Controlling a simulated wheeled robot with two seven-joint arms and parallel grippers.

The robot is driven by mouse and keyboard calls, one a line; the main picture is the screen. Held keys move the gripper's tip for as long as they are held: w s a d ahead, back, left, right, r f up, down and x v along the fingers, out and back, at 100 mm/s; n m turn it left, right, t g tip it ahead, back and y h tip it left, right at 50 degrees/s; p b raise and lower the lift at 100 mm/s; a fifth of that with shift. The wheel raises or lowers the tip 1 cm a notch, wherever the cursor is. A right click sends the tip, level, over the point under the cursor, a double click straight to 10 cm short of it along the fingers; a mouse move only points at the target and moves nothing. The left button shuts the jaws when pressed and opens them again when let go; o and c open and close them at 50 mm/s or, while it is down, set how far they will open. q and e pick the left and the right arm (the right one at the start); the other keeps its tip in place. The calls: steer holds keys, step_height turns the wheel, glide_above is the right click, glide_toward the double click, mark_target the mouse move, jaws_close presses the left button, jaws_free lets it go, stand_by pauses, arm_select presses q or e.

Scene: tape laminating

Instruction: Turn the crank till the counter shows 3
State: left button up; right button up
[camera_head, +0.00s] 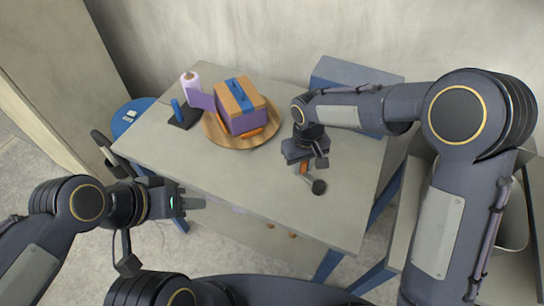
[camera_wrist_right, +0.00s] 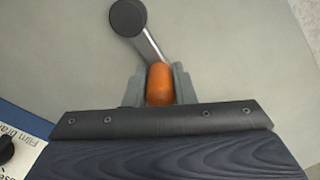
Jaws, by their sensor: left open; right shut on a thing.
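The crank-like part has an orange grip (camera_wrist_right: 160,84), a short metal arm (camera_wrist_right: 149,42) and a round black end (camera_wrist_right: 128,17). In the head view its orange grip (camera_head: 304,168) and black end (camera_head: 319,187) show over the right part of the table. My right gripper (camera_head: 307,158) points down with its fingers on both sides of the orange grip, shut on it; it also shows in the right wrist view (camera_wrist_right: 160,88). My left gripper (camera_head: 190,203) is open and empty near the table's front left edge. I see no readable counter digits.
An orange and purple box (camera_head: 240,105) with a blue strip stands on a round wooden board (camera_head: 214,133). A lilac roll (camera_head: 190,84) and a small dark stand (camera_head: 183,117) are left of it. The wrist view shows a blue-edged white label (camera_wrist_right: 22,158). The table's front middle (camera_head: 235,185) is clear.

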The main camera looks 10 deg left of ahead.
mark_target(297, 186)
steer(key=shift+w+d, duration=0.1)
steer(key=shift+d, duration=0.15)
steer(key=shift+s+a+f, duration=0.1)
steer(key=shift+s+a, duration=0.2)
steer(key=shift+s, duration=0.3)
steer(key=shift+s+a+b, duration=0.2)
steer(key=shift+s, duration=0.3)
steer(key=shift+s+a+b, duration=0.15)
steer(key=shift+s, duration=0.3)
steer(key=shift+w, duration=0.1)
